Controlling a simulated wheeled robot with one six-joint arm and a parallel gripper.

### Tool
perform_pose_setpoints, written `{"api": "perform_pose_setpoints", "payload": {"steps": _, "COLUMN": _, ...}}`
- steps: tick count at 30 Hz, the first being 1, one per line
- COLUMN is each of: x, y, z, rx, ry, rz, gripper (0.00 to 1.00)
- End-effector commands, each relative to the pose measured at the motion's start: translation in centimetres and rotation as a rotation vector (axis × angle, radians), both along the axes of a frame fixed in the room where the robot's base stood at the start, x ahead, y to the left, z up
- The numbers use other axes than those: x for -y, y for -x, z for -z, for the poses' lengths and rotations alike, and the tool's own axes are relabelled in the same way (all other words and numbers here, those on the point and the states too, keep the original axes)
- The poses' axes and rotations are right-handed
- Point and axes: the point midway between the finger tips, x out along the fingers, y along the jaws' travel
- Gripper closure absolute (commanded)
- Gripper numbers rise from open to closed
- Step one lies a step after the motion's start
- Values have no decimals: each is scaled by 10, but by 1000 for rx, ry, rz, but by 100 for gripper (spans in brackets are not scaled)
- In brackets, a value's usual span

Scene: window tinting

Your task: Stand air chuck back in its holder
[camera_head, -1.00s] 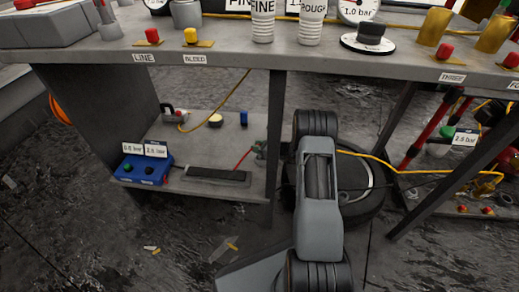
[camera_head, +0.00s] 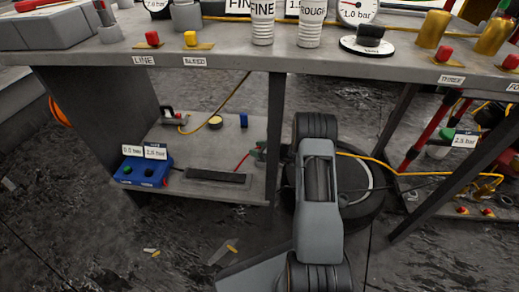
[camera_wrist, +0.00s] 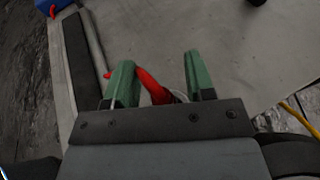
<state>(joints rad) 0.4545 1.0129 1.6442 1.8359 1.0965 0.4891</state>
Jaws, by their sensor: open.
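My gripper (camera_wrist: 160,80) has two green fingers, spread apart, over the lower shelf. A curved red piece (camera_wrist: 150,86) with a pale metallic part lies between the fingers in the wrist view, closer to the left one; its lower end is hidden by the gripper's body. It may be the air chuck, but I cannot tell. In the head view the red piece (camera_head: 242,161) shows at the shelf's right side, beside my green fingers (camera_head: 259,152), which are partly hidden by the table leg. I cannot make out for certain which fitting is the chuck's holder.
The lower shelf (camera_head: 200,135) holds a blue box (camera_head: 142,172), a black strip (camera_head: 216,177) and a red-and-grey tool (camera_head: 172,117). The workbench (camera_head: 250,56) overhangs it, with a leg (camera_head: 273,130) close to my gripper. A yellow hose (camera_head: 390,165) runs right.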

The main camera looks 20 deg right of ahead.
Motion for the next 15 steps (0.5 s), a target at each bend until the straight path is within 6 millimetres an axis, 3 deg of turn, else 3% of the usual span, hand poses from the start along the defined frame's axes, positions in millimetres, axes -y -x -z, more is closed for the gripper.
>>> {"api": "perform_pose_setpoints", "payload": {"steps": 15, "x": 53, "y": 67, "z": -30, "rx": -1, "ry": -1, "rz": 3, "gripper": 50}}
